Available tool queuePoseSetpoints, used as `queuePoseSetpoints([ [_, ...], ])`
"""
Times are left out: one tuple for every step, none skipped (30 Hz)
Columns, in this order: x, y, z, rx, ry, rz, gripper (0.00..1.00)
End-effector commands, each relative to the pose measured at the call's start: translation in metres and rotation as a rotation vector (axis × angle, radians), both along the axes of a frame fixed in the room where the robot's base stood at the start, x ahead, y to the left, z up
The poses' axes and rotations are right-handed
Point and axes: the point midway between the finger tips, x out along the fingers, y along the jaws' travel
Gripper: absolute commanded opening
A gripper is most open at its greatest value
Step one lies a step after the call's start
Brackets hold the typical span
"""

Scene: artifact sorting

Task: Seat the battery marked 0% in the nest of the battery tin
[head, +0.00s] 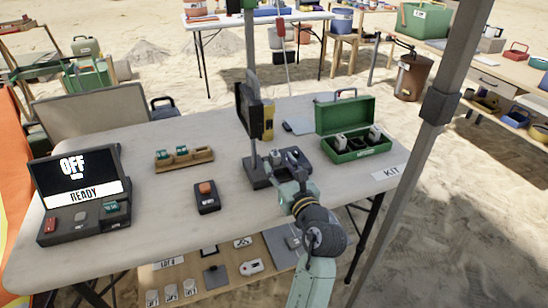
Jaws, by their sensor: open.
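The open green tin (357,152) stands at the right of the table, lid raised, with light and dark pieces in its dark inside; its nest cannot be made out clearly. A wooden rack (184,158) at the left holds small teal batteries (182,150). Another small teal piece (112,208) sits on the console at far left. No 0% mark is readable on any of them. My gripper (280,168) is open, over the dark base of a post-like stand, left of the tin. What lies between its fingers cannot be made out.
The console (75,190) shows OFF and READY. A dark box with an orange button (206,190) stands at the middle. The dark stand (251,178) rises beside my gripper. A KIT label (390,173) lies at the right edge. A metal pole (432,110) stands at right.

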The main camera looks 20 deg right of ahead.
Motion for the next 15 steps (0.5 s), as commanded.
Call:
queuePoseSetpoints([
  [0.006,0.001,0.001,0.000,0.001,0.002,0.42],
  [0.008,0.001,0.001,0.000,0.000,0.002,0.42],
  [0.010,0.001,0.001,0.000,0.000,0.001,0.42],
  [0.012,0.001,0.001,0.000,0.000,0.001,0.42],
  [0.014,0.000,0.001,0.000,-0.001,0.001,0.42],
  [0.018,0.000,0.002,0.001,-0.001,0.001,0.42],
  [0.021,-0.001,0.002,0.001,-0.001,0.002,0.42],
  [0.026,-0.001,0.002,0.001,0.000,0.003,0.42],
  [0.032,-0.003,0.004,0.001,-0.001,0.003,0.42],
  [0.037,-0.004,0.004,0.002,-0.001,0.003,0.42],
  [0.042,-0.005,0.004,0.002,-0.001,0.002,0.42],
  [0.048,-0.005,0.003,0.001,-0.001,0.003,0.42],
  [0.052,-0.004,0.003,0.001,0.000,0.003,0.42],
  [0.055,-0.004,0.002,0.001,0.000,0.002,0.42],
  [0.059,-0.004,0.002,0.000,-0.001,0.002,0.42],
])
